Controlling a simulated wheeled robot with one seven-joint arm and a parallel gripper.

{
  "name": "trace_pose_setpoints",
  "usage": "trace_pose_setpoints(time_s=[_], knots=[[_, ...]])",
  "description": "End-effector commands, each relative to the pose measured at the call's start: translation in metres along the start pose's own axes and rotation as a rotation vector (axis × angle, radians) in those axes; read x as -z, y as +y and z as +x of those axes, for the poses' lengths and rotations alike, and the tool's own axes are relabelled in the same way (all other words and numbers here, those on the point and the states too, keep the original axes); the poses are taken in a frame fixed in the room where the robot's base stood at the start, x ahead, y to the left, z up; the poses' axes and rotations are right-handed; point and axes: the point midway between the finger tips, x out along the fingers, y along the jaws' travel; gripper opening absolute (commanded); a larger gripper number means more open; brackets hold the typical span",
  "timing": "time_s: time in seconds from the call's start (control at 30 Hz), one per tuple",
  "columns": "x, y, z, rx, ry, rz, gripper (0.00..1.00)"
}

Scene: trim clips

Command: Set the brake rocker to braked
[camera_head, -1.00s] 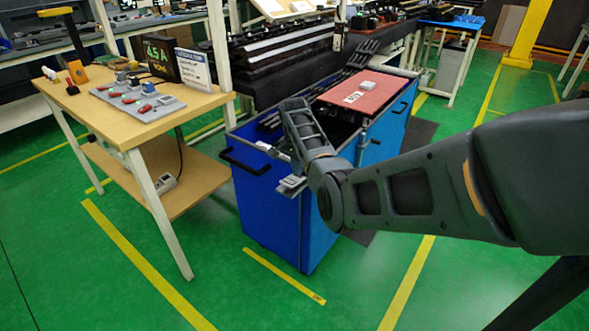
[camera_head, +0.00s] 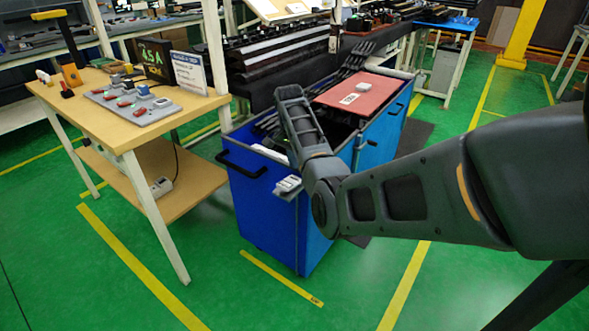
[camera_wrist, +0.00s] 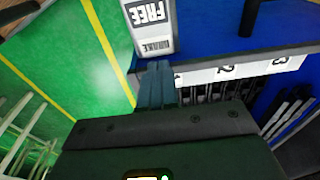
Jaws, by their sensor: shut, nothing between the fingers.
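The brake rocker's grey-and-white housing (camera_head: 288,184) sticks out from the near face of the blue cart (camera_head: 262,205). My gripper (camera_wrist: 158,72) is shut and empty. Its fingertips are just beside the BRAKE end of the plate; I cannot tell whether they touch it. Which way the rocker is tipped is not clear. In the head view my arm hides the gripper.
A black handle (camera_head: 241,165) sits on the cart's left side. A red panel (camera_head: 365,93) covers the far part of the cart top. A wooden workbench (camera_head: 150,135) stands to the left. The green floor in front is open.

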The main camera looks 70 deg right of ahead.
Motion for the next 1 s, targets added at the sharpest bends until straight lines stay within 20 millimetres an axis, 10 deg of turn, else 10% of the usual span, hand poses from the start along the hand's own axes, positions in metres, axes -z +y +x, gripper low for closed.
trace_pose_setpoints(time_s=[0.3,1.0], knots=[[0.002,-0.003,-0.032,0.009,0.006,0.0,0.0],[0.002,-0.003,-0.033,0.009,0.006,0.0,0.0]])
